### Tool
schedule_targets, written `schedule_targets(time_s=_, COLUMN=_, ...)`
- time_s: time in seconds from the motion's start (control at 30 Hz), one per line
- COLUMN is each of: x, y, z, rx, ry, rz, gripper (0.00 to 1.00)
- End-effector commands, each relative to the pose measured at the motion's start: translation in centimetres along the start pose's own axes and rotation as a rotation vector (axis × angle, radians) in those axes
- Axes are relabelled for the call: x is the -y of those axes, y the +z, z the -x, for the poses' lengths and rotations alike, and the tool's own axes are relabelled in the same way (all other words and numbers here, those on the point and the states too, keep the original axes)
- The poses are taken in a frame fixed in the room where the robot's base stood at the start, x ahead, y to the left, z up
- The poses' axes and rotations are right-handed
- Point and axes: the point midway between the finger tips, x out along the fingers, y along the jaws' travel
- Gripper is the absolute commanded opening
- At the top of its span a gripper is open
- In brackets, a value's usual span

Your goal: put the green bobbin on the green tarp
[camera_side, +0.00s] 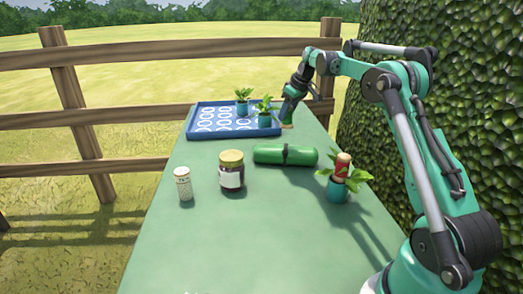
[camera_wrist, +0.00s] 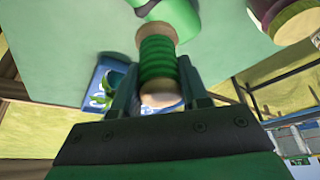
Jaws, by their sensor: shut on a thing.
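The green bobbin (camera_wrist: 158,58), with pale wooden ends, is held between the fingers of my gripper (camera_wrist: 158,98) in the wrist view. In the side view my gripper (camera_side: 289,112) points down beside the right end of the blue tray, and a pale end of the bobbin (camera_side: 287,125) shows under it. The green tarp (camera_side: 270,154), rolled up with a dark strap, lies on the table nearer the side camera, apart from my gripper. Part of it shows at the top of the wrist view (camera_wrist: 188,14).
A blue tray (camera_side: 194,133) with white rings holds two potted plants (camera_side: 265,120). A dark jar (camera_side: 231,175) and a white shaker (camera_side: 184,184) stand left of the tarp. A potted plant with a red item (camera_side: 342,165) stands right. The front table is clear.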

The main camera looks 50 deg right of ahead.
Motion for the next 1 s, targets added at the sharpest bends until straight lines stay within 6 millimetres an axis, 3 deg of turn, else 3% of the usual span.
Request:
schedule_targets(time_s=0.47, x=0.0, y=2.4, z=-5.7, rx=0.000, ry=0.001, rz=-0.001, gripper=0.00)
schedule_targets(time_s=0.87, x=0.0, y=2.6, z=-6.3, rx=0.000, ry=0.001, rz=-0.002, gripper=0.00)
schedule_targets(time_s=0.9, x=0.0, y=2.6, z=-6.2, rx=0.000, ry=0.001, rz=-0.002, gripper=0.48)
schedule_targets(time_s=1.0, x=0.0, y=2.6, z=-6.2, rx=0.000, ry=0.001, rz=-0.002, gripper=0.71)
